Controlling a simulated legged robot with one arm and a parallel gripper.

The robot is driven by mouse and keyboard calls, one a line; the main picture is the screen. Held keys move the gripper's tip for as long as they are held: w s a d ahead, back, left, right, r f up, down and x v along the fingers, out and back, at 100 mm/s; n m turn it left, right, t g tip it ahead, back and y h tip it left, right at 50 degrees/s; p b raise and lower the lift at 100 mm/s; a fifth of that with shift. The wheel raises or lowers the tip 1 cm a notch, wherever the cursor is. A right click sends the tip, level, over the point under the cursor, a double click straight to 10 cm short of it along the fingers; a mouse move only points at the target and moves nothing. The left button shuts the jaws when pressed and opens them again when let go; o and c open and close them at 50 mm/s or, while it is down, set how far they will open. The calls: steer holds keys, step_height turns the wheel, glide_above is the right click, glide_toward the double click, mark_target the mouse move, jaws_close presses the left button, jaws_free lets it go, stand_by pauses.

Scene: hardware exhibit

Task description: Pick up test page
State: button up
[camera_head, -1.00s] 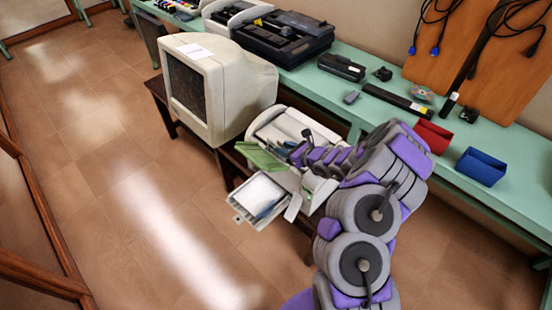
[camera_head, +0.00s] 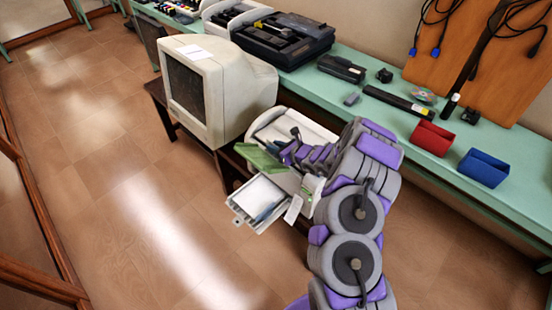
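My gripper (camera_head: 285,153) is at the printer (camera_head: 268,128), beside a flat green piece (camera_head: 260,160). Its fingers are small and partly hidden, so I cannot tell whether they are open or touching the green piece. The printer's front tray (camera_head: 237,209) holds white paper (camera_head: 258,194) and a bluish item (camera_head: 267,211). I cannot tell which of these is the test page.
The printer and monitor stand on a dark low table (camera_head: 162,100). Behind is a green bench (camera_head: 380,112) with a black device (camera_head: 341,68), a red bin (camera_head: 432,138) and a blue bin (camera_head: 483,168). The tiled floor at left is clear.

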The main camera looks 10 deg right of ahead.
jaws_close()
steer(key=shift+r, duration=0.1)
stand_by(0.4)
